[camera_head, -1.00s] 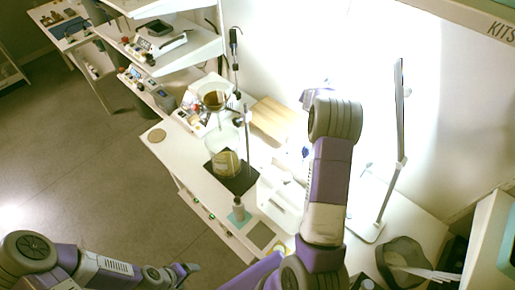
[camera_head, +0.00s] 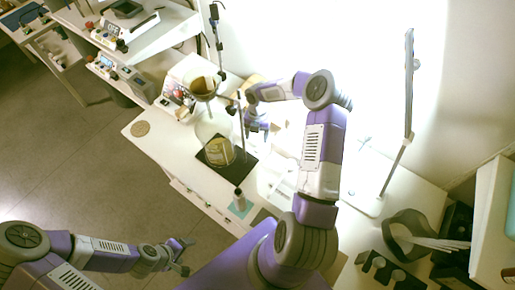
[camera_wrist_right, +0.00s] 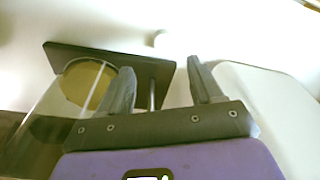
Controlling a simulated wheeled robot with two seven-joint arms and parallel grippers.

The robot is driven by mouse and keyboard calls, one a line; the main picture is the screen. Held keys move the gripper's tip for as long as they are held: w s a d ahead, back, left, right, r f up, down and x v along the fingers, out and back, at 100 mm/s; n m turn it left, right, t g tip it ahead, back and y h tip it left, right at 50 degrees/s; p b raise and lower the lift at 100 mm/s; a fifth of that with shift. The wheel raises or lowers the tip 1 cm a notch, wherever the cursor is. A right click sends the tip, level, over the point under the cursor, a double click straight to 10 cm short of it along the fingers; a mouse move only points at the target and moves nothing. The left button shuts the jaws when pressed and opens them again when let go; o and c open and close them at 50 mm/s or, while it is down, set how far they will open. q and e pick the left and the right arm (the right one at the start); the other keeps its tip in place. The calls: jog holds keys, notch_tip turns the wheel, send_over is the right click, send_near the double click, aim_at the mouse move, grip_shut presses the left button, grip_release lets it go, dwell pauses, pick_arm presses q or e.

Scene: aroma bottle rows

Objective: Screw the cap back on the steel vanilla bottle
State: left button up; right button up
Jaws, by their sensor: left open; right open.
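A small grey bottle (camera_head: 239,202) with a dark top stands upright on a teal mat (camera_head: 246,209) near the front edge of the bench. It may be the steel vanilla bottle; no label is readable, and I cannot tell whether its dark top is a cap or an open neck. I cannot make out a loose cap. My right gripper (camera_head: 257,124) is open and empty, above the back of the bench, behind the bottle. It also shows in the right wrist view (camera_wrist_right: 162,82) with its fingers apart. My left gripper (camera_head: 183,257) is open and empty, off the front of the bench.
A glass vessel with amber contents (camera_head: 218,151) stands on a black plate (camera_head: 242,170), close to my right gripper; a thin stand rod rises beside it. A funnel (camera_head: 203,86) is behind. A lamp (camera_head: 408,100) and a dark bowl (camera_head: 405,228) are at right.

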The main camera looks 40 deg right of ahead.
aim_at(258, 148)
jog(key=shift+f, duration=0.15)
jog(key=shift+f, duration=1.1)
jog(key=f, duration=0.3)
jog(key=s+f+b, duration=0.1)
jog(key=f, duration=0.1)
jog(key=shift+f, duration=0.1)
jog(key=shift+c, duration=0.4)
jog(key=c, duration=1)
